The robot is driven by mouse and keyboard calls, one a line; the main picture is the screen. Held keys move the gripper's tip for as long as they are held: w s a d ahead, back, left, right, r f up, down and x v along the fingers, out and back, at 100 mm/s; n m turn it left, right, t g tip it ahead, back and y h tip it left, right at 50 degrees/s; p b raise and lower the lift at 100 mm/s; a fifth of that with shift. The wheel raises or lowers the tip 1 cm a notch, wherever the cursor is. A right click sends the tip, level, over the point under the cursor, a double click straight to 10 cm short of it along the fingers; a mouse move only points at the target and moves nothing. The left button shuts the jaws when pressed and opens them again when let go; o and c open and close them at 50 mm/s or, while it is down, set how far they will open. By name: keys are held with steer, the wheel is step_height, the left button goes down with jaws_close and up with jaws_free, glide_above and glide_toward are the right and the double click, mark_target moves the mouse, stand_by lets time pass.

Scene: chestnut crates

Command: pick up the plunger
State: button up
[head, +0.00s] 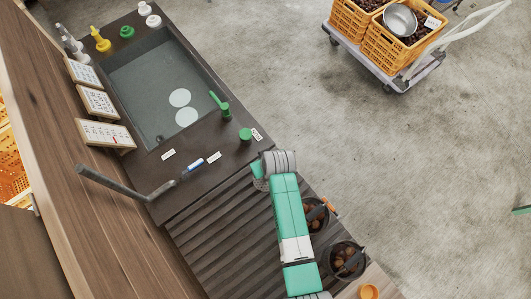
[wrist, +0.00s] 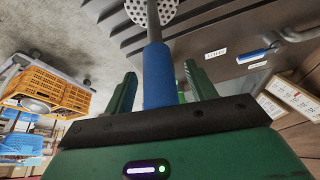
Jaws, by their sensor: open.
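A green piece with a slanting handle and a wider round base (head: 224,108) stands at the right rim of the sink; it looks like the plunger. I cannot make it out in the wrist view. My gripper (wrist: 160,85) is open. A blue handle (wrist: 157,75) of a skimmer with a perforated disc (wrist: 150,12) shows between its two green fingers, with gaps on both sides. In the head view my gripper is mostly hidden by the wrist, over the slatted counter below the sink; the perforated disc (head: 260,184) shows beside it.
The sink (head: 150,85) holds two white discs (head: 180,97). Pots (head: 345,270) stand right of my arm. Bottles (head: 101,42) stand at the far end.

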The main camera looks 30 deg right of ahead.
steer(key=shift+w+f, duration=0.1)
jaws_close()
stand_by(0.3)
